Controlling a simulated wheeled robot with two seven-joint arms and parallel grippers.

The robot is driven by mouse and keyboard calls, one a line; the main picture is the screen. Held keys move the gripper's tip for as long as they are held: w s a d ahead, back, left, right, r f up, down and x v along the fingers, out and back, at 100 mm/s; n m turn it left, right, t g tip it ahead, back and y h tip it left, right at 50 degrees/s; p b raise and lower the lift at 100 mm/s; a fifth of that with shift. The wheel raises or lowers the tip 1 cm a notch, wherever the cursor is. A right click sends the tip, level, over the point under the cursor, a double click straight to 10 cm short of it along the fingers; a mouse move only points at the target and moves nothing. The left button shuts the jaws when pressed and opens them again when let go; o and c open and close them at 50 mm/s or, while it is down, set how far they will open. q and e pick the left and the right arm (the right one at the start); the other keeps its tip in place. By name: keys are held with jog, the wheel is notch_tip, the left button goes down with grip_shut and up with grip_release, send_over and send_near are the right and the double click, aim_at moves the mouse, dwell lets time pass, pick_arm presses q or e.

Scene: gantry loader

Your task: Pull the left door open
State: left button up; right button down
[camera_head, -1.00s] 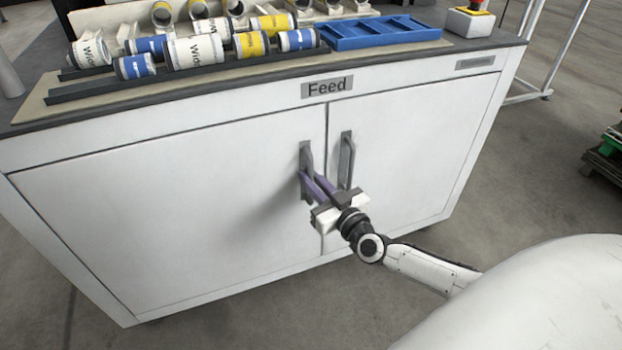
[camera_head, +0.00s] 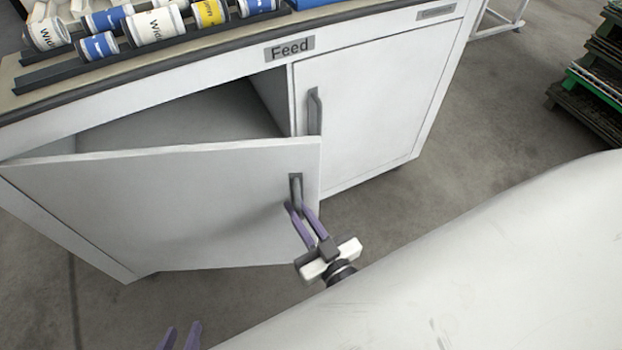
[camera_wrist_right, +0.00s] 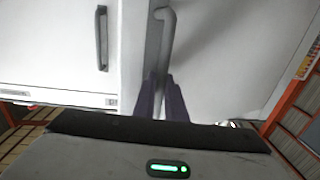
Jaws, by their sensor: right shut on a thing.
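The left door (camera_head: 150,195) of the white Feed cabinet (camera_head: 270,73) is swung partly open, and the dark inside shows behind it. Its grey handle (camera_head: 296,187) is near the door's free edge. My right gripper (camera_head: 297,208) is shut on this handle; in the right wrist view the purple fingers (camera_wrist_right: 160,98) are on either side of the handle bar (camera_wrist_right: 161,50). My left gripper (camera_head: 180,338) shows only its purple fingertips at the bottom edge of the head view, apart from each other, with nothing seen between them.
The right door (camera_head: 375,100) is closed, with its own handle (camera_head: 314,110). Labelled cans (camera_head: 155,25) lie in racks on the cabinet top, beside a blue tray (camera_head: 312,3). Dark and green stacked pallets (camera_head: 590,90) stand at the right. The floor in front of the cabinet is clear.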

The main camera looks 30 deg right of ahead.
pick_arm(q)
jog(key=shift+s+f, duration=0.2)
jog(key=shift+f, duration=0.1)
pick_arm(e)
jog(key=shift+s+a+f, duration=0.1)
jog(key=shift+s+a, duration=0.2)
jog(key=shift+s, duration=0.2)
jog(key=c, duration=2.1)
grip_release()
pick_arm(q)
jog(key=shift+r, duration=0.2)
pick_arm(e)
jog(key=shift+w, duration=0.1)
